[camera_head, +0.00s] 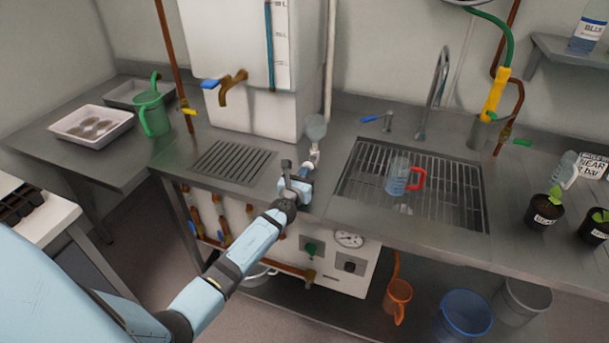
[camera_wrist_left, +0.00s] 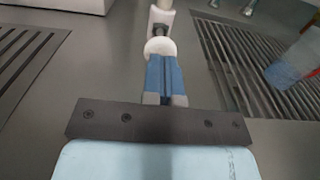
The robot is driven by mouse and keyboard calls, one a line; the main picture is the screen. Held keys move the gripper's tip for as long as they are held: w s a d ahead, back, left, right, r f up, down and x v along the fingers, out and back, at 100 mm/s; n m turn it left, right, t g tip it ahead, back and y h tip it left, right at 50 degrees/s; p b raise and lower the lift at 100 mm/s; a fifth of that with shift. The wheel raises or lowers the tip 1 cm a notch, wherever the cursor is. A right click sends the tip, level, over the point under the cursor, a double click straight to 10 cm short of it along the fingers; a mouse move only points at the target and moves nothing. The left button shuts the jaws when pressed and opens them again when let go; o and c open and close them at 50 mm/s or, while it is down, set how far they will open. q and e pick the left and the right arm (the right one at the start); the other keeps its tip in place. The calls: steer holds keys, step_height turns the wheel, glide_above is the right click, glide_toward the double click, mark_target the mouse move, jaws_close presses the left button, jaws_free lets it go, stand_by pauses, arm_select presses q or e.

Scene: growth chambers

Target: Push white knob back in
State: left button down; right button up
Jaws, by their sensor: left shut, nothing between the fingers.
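The white knob (camera_wrist_left: 160,46) is a small round piece just beyond my left fingertips in the left wrist view. A short dark stem links it to a white fitting (camera_wrist_left: 162,18) behind it. In the head view the white fitting (camera_head: 313,156) stands on the steel counter under a clear bulb-shaped vessel (camera_head: 316,127). My left gripper (camera_head: 303,172) reaches over the counter's front edge, its fingers shut and empty. In the left wrist view its blue fingers (camera_wrist_left: 162,62) point at the knob; I cannot tell whether they touch it. My right gripper is not in view.
A grated sink (camera_head: 460,205) with a red-handled measuring jug (camera_head: 397,177) lies to the right. A slotted drain plate (camera_head: 232,162) lies to the left, below a white tank (camera_head: 235,45) with a brass tap (camera_head: 233,84). The counter around the fitting is mostly clear.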

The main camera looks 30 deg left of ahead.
arm_select(q)
steer(key=shift+w, duration=0.2)
